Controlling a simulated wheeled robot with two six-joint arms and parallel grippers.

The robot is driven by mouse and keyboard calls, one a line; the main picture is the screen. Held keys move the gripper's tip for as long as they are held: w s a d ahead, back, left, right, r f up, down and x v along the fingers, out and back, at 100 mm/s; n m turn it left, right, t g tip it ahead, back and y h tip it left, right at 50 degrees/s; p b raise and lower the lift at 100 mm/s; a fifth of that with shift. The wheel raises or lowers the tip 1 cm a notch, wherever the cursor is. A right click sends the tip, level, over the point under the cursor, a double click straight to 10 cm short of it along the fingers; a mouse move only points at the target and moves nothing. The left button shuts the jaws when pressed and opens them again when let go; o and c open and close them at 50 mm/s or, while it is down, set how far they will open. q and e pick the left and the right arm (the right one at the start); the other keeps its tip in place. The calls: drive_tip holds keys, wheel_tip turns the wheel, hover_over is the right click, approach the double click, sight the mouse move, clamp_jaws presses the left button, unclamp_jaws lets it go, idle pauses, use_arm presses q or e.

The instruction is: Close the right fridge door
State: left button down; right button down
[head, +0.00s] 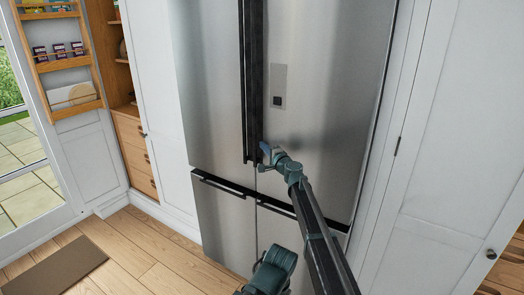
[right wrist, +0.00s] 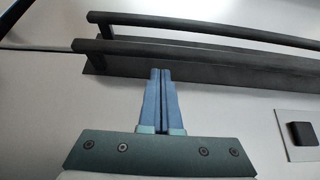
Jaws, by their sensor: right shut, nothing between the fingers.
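The right fridge door (head: 325,95) is brushed steel with a small dark panel on its front, and it looks flush or nearly flush with the left door (head: 212,90). The dark upright handles (head: 250,70) stand side by side at the centre; they also show in the right wrist view (right wrist: 200,55). My right gripper (head: 263,150) is shut and empty, at the lower end of the handles. In the right wrist view its blue fingertips (right wrist: 160,73) are close to the near handle's base strip; contact cannot be told.
Lower fridge drawers (head: 225,215) with dark handles sit below the doors. A white cabinet (head: 450,190) stands at the right. At the left, an open door with wooden racks (head: 65,63) stands beside wooden drawers. A brown mat (head: 55,268) lies on the floor.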

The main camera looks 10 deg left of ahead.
drive_tip(key=shift+w+d, duration=0.1)
drive_tip(key=shift+w, duration=0.2)
drive_tip(key=shift+s, duration=0.1)
idle(0.3)
